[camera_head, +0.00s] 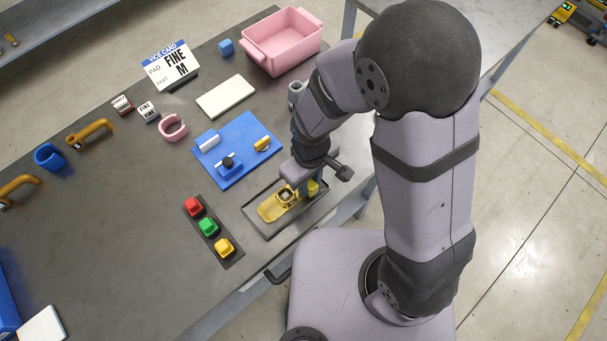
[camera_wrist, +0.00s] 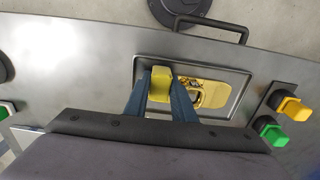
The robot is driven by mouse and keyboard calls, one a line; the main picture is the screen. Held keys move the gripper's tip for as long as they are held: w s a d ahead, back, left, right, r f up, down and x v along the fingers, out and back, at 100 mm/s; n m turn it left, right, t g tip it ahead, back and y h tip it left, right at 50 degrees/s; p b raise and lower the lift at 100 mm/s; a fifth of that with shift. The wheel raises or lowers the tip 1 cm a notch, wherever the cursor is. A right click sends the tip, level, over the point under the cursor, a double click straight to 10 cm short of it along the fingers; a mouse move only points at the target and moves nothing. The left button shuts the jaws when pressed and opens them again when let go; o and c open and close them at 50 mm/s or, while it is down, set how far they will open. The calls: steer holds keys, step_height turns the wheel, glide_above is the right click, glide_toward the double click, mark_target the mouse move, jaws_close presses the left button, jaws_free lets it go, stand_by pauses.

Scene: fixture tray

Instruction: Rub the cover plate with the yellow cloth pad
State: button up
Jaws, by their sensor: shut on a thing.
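A yellow block-shaped pad (camera_wrist: 159,84), which I take for the cloth pad, is between the blue fingers of my gripper (camera_wrist: 160,92). My gripper (camera_head: 310,188) is shut on it over the right part of a shallow dark tray (camera_head: 252,216). A flat yellow part (camera_head: 269,211), apparently the cover plate, lies in the tray with a metallic square piece on it. It shows right of the pad in the wrist view (camera_wrist: 217,92). The fingers hide part of it. I cannot tell whether the pad touches the plate or the tray floor.
A strip with red, green and yellow blocks (camera_head: 209,226) stands left of the tray. Behind are a blue board (camera_head: 236,140) with small parts, a white slab (camera_head: 226,96), a pink bin (camera_head: 284,42) and a card (camera_head: 170,66). The left-front table is mostly clear.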

mark_target(309, 183)
step_height(309, 183, up, 3)
steer(key=shift+w+f+p, duration=0.1)
steer(key=shift+p, duration=0.25)
step_height(309, 183, up, 5)
steer(key=p, duration=0.5)
steer(key=shift+r, duration=0.2)
steer(key=shift+r+p, duration=0.1)
steer(key=shift+p, duration=1)
steer(key=shift+f+p, duration=0.25)
steer(key=shift+p, duration=0.15)
steer(key=shift+f, duration=0.1)
